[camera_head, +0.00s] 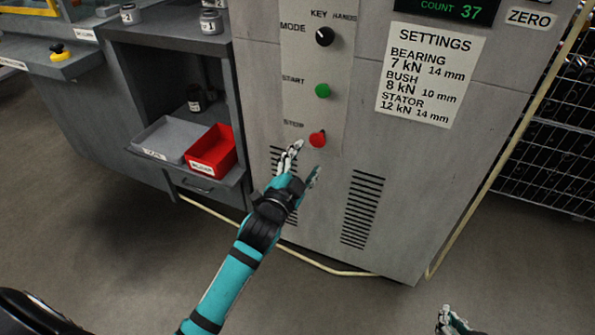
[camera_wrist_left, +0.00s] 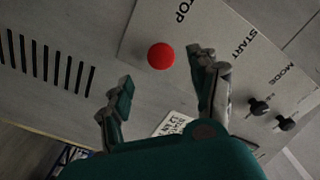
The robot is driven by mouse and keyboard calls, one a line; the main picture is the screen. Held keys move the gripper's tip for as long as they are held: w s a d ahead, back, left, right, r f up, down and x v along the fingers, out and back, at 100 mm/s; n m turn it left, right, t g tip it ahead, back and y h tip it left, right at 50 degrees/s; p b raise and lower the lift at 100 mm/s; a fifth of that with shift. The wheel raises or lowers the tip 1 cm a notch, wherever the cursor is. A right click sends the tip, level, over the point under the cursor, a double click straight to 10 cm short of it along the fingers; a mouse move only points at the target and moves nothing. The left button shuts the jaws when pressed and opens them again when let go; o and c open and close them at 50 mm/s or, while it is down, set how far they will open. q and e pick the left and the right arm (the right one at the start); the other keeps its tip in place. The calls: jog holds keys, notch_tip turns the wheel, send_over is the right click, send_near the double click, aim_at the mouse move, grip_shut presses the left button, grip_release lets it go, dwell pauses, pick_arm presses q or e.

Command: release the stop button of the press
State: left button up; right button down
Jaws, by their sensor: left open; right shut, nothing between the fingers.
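The red stop button (camera_head: 318,139) is on the grey press panel, below the green start button (camera_head: 322,90) and right of the STOP label. My left gripper (camera_head: 304,163) is open and empty, just below the button in the head view. In the left wrist view the round red button (camera_wrist_left: 161,56) shows beyond my left gripper's spread fingertips (camera_wrist_left: 168,70), apparently not touched by either. The exact gap cannot be told. My right gripper (camera_head: 447,318) is at the bottom edge of the head view, only partly in view, shut and empty, far from the press panel.
A black mode knob (camera_head: 324,36) sits above the start button. Vent slots (camera_head: 362,209) lie below the panel. Left of the press, a cabinet holds a grey tray (camera_head: 172,139) and a red bin (camera_head: 212,151). A wire fence (camera_head: 548,130) stands at right.

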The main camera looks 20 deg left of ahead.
pick_arm(q)
jog(key=shift+s, duration=2.2)
